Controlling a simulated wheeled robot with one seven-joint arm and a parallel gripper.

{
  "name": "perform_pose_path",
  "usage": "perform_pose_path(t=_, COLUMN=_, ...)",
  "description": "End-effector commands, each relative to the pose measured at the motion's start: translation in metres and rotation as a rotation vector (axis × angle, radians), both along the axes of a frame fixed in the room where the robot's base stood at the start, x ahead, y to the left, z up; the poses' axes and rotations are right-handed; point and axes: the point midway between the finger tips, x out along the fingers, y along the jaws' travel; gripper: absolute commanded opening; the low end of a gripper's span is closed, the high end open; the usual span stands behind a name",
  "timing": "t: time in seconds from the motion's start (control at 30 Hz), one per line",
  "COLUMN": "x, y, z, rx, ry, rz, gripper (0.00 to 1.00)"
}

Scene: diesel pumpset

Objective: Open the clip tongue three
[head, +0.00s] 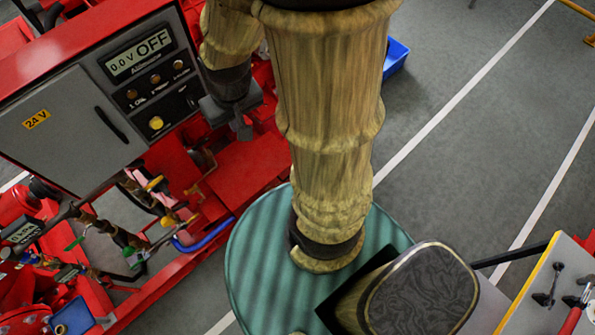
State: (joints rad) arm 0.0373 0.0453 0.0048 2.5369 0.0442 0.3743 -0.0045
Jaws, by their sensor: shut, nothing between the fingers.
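My gripper (242,130) is at the end of my wood-patterned arm, right of the grey control panel on the red pumpset (245,165). Its dark fingers are shut and point down over the red frame, with nothing seen between them. I cannot make out clip tongue three; it may be hidden behind my arm or gripper, or be too small to tell. I cannot tell whether the gripper touches anything.
A grey box marked 24 V (70,130) and an ammeter panel (150,80) stand at upper left. Pipes and valves (125,235) crowd the lower left. A blue bin (394,58) lies behind my arm. A tool board (560,295) is at lower right. Grey floor (460,150) is clear.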

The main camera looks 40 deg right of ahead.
Motion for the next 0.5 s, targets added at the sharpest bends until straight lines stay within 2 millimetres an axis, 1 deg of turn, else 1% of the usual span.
perform_pose_path(t=0.03, x=0.001, y=-0.004, z=-0.027, rx=0.013, ry=0.028, rz=-0.035, gripper=0.0)
perform_pose_path(t=0.07, x=0.002, y=-0.006, z=-0.037, rx=0.022, ry=0.044, rz=-0.058, gripper=0.0)
perform_pose_path(t=0.1, x=0.004, y=-0.009, z=-0.053, rx=0.036, ry=0.067, rz=-0.091, gripper=0.0)
perform_pose_path(t=0.17, x=0.005, y=-0.014, z=-0.077, rx=0.061, ry=0.106, rz=-0.146, gripper=0.0)
perform_pose_path(t=0.2, x=0.007, y=-0.017, z=-0.094, rx=0.08, ry=0.131, rz=-0.185, gripper=0.0)
perform_pose_path(t=0.27, x=0.008, y=-0.022, z=-0.117, rx=0.108, ry=0.168, rz=-0.24, gripper=0.0)
perform_pose_path(t=0.3, x=0.01, y=-0.025, z=-0.133, rx=0.128, ry=0.193, rz=-0.278, gripper=0.0)
perform_pose_path(t=0.37, x=0.011, y=-0.029, z=-0.156, rx=0.159, ry=0.228, rz=-0.334, gripper=0.0)
perform_pose_path(t=0.4, x=0.012, y=-0.032, z=-0.172, rx=0.181, ry=0.252, rz=-0.37, gripper=0.0)
perform_pose_path(t=0.47, x=0.014, y=-0.036, z=-0.195, rx=0.214, ry=0.285, rz=-0.426, gripper=0.0)
perform_pose_path(t=0.5, x=0.015, y=-0.038, z=-0.211, rx=0.238, ry=0.309, rz=-0.463, gripper=0.0)
